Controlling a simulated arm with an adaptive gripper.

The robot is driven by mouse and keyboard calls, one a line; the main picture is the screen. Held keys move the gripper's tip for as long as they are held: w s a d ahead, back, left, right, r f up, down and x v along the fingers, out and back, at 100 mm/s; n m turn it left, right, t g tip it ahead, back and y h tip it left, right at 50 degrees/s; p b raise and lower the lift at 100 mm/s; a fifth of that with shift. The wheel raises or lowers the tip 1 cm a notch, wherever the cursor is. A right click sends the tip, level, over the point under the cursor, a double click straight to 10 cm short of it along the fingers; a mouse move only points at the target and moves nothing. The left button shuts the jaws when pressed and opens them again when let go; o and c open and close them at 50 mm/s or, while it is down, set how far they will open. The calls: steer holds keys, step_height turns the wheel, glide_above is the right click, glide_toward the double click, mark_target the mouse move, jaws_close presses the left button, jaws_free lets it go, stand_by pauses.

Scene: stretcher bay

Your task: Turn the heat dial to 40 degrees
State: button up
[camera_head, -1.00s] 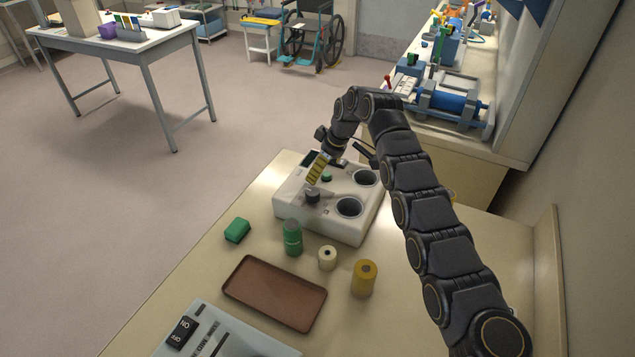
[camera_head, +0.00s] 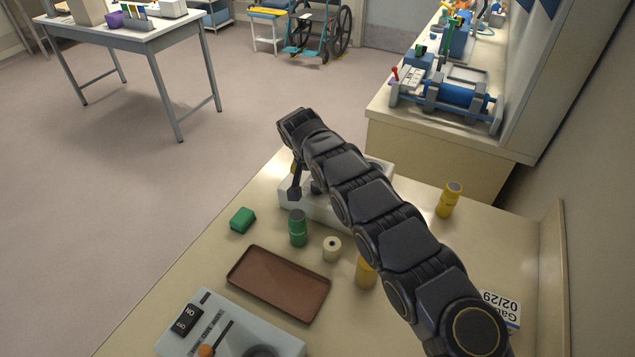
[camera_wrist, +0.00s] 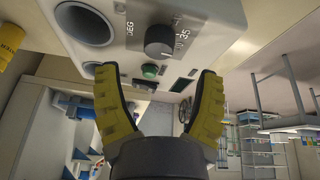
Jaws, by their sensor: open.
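The heat dial (camera_wrist: 159,42) is a dark round knob on the pale warmer unit (camera_wrist: 214,20). In the wrist view it stands beyond my gripper's fingertips, near the gap's centreline. "DEG" and "35" are printed beside it; I cannot tell its exact setting. A green button (camera_wrist: 150,71) sits below it in the picture. My gripper (camera_wrist: 158,78) is open, its two yellow-padded fingers wide apart with nothing between them. In the head view my arm covers most of the warmer unit (camera_head: 322,213) and much of the gripper.
A green bottle (camera_head: 297,228), cream roll (camera_head: 332,249), yellow cylinder (camera_head: 366,272) and brown tray (camera_head: 250,282) are in front of the unit. A green block (camera_head: 242,219) lies left. Another yellow cylinder (camera_head: 449,200) stands right. A grey switch box (camera_head: 190,345) is nearest.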

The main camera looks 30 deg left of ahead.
steer(key=shift+x, duration=2.8)
steer(key=c, duration=1.1)
